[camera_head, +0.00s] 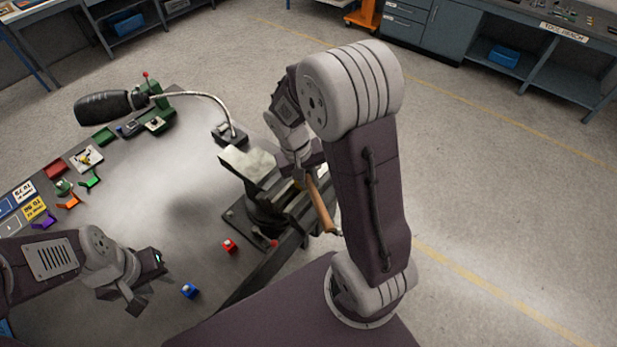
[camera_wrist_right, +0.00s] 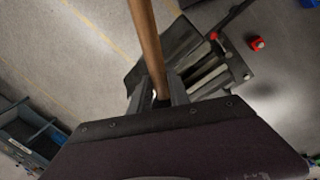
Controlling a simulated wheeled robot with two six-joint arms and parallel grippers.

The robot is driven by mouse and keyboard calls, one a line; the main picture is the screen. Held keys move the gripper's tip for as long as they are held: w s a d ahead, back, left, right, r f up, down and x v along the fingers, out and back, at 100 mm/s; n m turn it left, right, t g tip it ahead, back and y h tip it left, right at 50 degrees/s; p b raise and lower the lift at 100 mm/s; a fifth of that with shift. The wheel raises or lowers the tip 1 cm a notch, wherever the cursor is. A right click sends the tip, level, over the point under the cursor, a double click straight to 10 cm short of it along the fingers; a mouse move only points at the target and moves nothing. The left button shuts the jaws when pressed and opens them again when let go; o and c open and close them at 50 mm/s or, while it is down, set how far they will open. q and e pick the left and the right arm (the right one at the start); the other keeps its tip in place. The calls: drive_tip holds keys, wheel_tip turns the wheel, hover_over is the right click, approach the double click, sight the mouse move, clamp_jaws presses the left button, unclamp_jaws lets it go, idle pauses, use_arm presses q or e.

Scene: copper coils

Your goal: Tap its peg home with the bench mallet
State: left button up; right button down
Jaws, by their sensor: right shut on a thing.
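My right gripper (camera_head: 303,178) is shut on a wooden handle (camera_head: 321,206), which looks like the bench mallet's; it slants down to the right beside the bench's edge. In the right wrist view the handle (camera_wrist_right: 148,40) rises from between the fingers (camera_wrist_right: 162,94) and runs out at the top. I cannot pick out the peg. My left gripper (camera_head: 143,288) is open and empty over the bench's near left part.
A red block (camera_head: 229,246) and a blue block (camera_head: 190,290) lie on the grey bench top (camera_head: 185,185). A lamp (camera_head: 103,108) with a bent neck and several coloured bins stand at the far left. The bench's middle is clear.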

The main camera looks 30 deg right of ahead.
drive_tip(key=shift+w+r+p, duration=0.15)
drive_tip(key=shift+r+p, duration=0.05)
drive_tip(key=shift+p, duration=0.25)
drive_tip(key=shift+r+p, duration=1.35)
drive_tip(key=shift+r, duration=0.25)
drive_tip(key=shift+f, duration=0.1)
wheel_tip(320, 180, down, 5)
drive_tip(key=b, duration=0.4)
drive_tip(key=shift+r+p, duration=0.3)
drive_tip(key=shift+r, duration=0.25)
wheel_tip(320, 180, up, 8)
drive_tip(key=p, duration=0.7)
drive_tip(key=shift+r, duration=0.1)
